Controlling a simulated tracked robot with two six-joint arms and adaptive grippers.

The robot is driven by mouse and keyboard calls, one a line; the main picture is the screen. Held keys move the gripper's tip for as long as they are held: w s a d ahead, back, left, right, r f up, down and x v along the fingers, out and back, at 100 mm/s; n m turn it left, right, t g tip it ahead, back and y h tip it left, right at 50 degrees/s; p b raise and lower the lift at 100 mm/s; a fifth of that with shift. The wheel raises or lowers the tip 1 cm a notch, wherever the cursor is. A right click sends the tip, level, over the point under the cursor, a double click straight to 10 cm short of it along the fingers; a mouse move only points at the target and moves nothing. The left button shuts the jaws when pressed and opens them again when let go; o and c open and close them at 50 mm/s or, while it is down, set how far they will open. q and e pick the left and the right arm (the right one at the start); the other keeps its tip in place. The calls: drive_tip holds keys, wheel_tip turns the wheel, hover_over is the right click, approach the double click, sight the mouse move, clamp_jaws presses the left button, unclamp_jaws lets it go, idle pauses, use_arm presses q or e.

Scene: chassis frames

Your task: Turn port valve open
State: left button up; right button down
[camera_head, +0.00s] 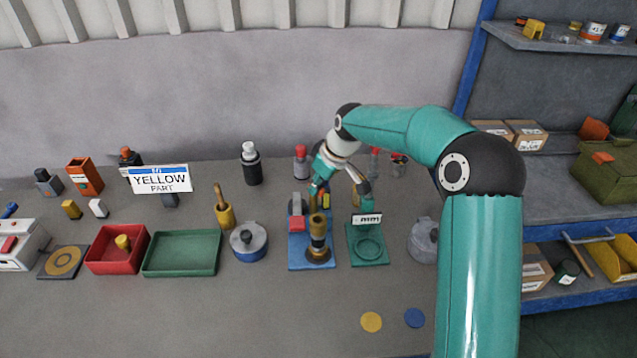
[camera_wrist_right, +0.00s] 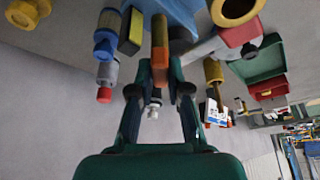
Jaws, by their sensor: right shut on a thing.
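The port valve stands on a blue base (camera_head: 297,255), with an upright brass-and-dark cylinder (camera_head: 318,235) at its front and a red block (camera_head: 297,223) by a grey rounded part on its left. My right gripper (camera_head: 316,188) reaches down behind the cylinder. In the right wrist view the fingers of my right gripper (camera_wrist_right: 160,82) close on the end of a copper-brown bar (camera_wrist_right: 160,40), which leads to the blue base (camera_wrist_right: 188,12). In the head view my gripper partly hides that bar. My left gripper is not in view.
A green plate (camera_head: 378,257) with a ring stands just right of the base, and a blue-grey lidded pot (camera_head: 249,243) to its left. Red (camera_head: 104,263) and green (camera_head: 180,266) trays lie further left. Bottles stand behind. The front bench is mostly clear.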

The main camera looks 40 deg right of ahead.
drive_tip(key=n, duration=0.1)
drive_tip(key=n+y, duration=0.1)
drive_tip(key=n, duration=0.3)
drive_tip(key=shift+w+d+g+y, duration=0.15)
drive_tip(key=shift+d+g+y, duration=0.15)
drive_tip(key=shift+g, duration=0.1)
drive_tip(key=shift+p, duration=0.3)
drive_tip(key=c, duration=1.1)
unclamp_jaws()
drive_tip(key=shift+v, duration=3.75)
drive_tip(key=shift+f, duration=0.1)
